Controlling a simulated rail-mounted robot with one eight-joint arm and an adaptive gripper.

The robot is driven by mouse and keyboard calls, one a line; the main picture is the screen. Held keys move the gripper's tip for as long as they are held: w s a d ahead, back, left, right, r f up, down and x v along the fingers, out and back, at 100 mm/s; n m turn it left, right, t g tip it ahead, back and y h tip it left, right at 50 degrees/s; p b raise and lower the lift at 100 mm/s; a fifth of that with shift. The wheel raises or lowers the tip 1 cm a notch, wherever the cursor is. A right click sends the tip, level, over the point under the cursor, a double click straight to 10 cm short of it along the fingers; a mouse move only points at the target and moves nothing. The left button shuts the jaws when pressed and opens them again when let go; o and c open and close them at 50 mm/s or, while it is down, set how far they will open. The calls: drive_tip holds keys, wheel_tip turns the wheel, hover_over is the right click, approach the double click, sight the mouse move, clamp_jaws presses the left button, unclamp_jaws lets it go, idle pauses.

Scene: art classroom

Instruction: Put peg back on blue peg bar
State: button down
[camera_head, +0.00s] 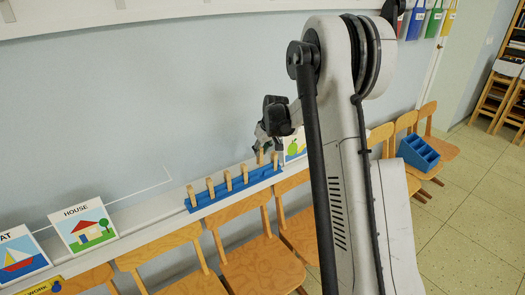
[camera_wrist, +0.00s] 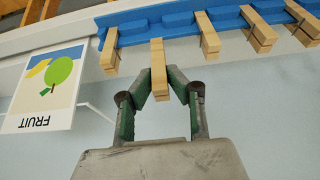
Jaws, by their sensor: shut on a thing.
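The blue peg bar (camera_head: 237,189) sits on the white wall ledge with several wooden pegs standing along it. My gripper (camera_head: 265,143) is above the bar's right part. In the wrist view my gripper (camera_wrist: 159,84) is shut on a light wooden peg (camera_wrist: 158,58), one finger on each side. The held peg also shows in the head view (camera_head: 260,157), higher than its neighbours. Its far end meets the edge of the blue bar (camera_wrist: 150,28) in the wrist view; whether it touches or is seated I cannot tell. Pegs (camera_wrist: 109,50) and (camera_wrist: 207,36) stand on either side.
A FRUIT card (camera_wrist: 45,90) stands on the ledge close to the bar's end. A HOUSE card (camera_head: 84,224) and a boat card (camera_head: 20,254) stand further left. Wooden chairs (camera_head: 262,268) line the ledge's front. A blue holder (camera_head: 418,153) sits on a chair at right.

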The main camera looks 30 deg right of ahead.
sight(262, 157)
drive_tip(key=shift+w+f, duration=0.15)
drive_tip(key=shift+f, duration=0.1)
drive_tip(key=shift+f+b, duration=1.35)
drive_tip(key=shift+f, duration=0.95)
drive_tip(key=c, duration=1.6)
unclamp_jaws()
drive_tip(key=shift+o, duration=0.2)
drive_tip(key=shift+o, duration=1)
